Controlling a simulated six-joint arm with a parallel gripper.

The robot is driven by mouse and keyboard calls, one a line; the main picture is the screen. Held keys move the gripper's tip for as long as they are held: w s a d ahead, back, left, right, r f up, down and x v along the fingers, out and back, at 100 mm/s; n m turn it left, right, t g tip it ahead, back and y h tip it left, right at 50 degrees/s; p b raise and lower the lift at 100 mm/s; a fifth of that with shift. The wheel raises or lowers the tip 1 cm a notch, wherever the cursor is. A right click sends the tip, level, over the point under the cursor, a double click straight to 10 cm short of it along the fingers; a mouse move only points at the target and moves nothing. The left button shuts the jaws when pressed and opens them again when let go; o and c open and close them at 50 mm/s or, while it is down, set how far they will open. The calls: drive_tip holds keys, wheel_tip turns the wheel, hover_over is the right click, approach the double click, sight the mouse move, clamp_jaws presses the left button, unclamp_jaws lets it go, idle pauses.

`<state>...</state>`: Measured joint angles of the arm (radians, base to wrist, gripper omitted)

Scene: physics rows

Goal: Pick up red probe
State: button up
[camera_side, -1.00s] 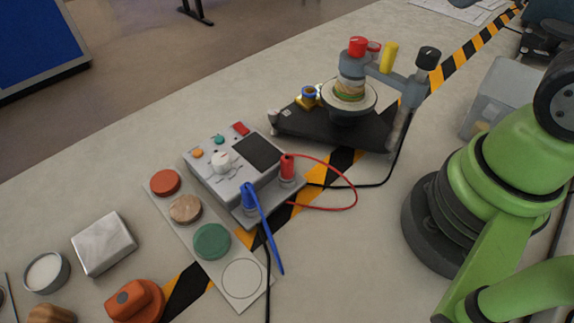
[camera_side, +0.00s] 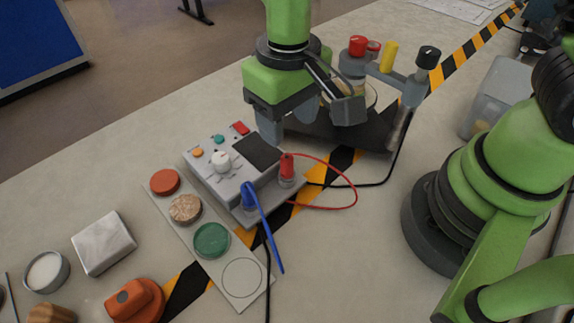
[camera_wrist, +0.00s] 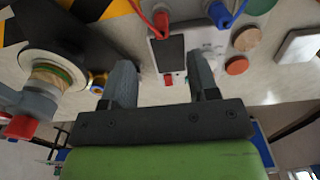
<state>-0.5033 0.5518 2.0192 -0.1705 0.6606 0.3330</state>
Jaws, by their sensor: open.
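The red probe (camera_side: 287,168) stands upright in the socket ledge of the grey meter box (camera_side: 222,168), with a thin red lead looping to the right. In the wrist view the red probe (camera_wrist: 161,19) is at the top, beyond the fingertips. The blue probe (camera_side: 249,196) stands at the other end of the ledge; it also shows in the wrist view (camera_wrist: 220,14). My gripper (camera_side: 288,124) points down, above and behind the meter box in the side view. In the wrist view its fingers (camera_wrist: 163,70) are apart with nothing between them.
A dark stand with a round dish (camera_side: 372,96) and coloured knobs is close to my gripper. A strip of coloured discs (camera_side: 240,290) lies in front of the meter box. An orange knob (camera_side: 134,300) and a metal block (camera_side: 103,243) are at lower left. Cables cross the table.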

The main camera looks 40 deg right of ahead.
sight(287, 157)
wheel_tip(287, 157, down, 9)
drive_tip(key=shift+a+f, duration=0.1)
drive_tip(key=shift+f, duration=0.05)
idle(0.4)
clamp_jaws()
